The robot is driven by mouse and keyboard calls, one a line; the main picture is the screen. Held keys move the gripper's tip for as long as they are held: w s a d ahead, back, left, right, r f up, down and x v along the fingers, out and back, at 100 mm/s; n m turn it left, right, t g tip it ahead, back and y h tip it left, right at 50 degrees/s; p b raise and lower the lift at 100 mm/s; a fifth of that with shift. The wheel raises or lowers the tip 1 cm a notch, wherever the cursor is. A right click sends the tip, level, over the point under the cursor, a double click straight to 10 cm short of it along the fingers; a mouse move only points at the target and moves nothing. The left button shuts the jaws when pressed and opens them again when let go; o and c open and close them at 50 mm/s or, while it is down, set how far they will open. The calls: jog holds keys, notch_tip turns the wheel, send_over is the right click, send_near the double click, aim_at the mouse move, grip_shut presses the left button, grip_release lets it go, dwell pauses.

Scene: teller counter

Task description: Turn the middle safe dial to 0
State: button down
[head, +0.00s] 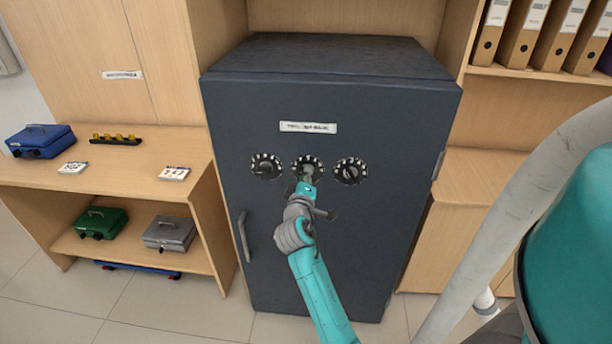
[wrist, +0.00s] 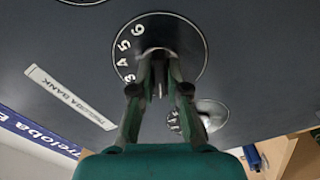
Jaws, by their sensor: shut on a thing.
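The dark grey safe (head: 330,240) stands in the middle of the head view, with a row of three round black dials on its door. The middle dial (head: 309,163) is partly hidden behind my gripper (head: 306,184). In the wrist view the middle dial (wrist: 192,45) shows the numbers 3, 4, 5 and 6 along its edge. My gripper (wrist: 160,88) is shut on the dial's knob, which is mostly hidden between the fingers. The left dial (head: 266,166) and the right dial (head: 350,171) are free of the gripper. Which number the middle dial points to cannot be told.
The safe's handle (head: 244,236) is at the door's left, below the dials. A wooden desk (head: 110,170) on the left carries a blue cash box (head: 40,140); green and grey boxes sit on its shelf. A wooden cabinet (head: 480,180) stands close on the right.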

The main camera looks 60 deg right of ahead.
jog(key=n, duration=0.5)
jog(key=shift+f, duration=0.1)
jog(key=shift+n, duration=0.4)
jog(key=c, duration=1.2)
grip_release()
jog(key=shift+o, duration=0.2)
jog(key=v, duration=1.2)
jog(key=shift+a+f, duration=0.1)
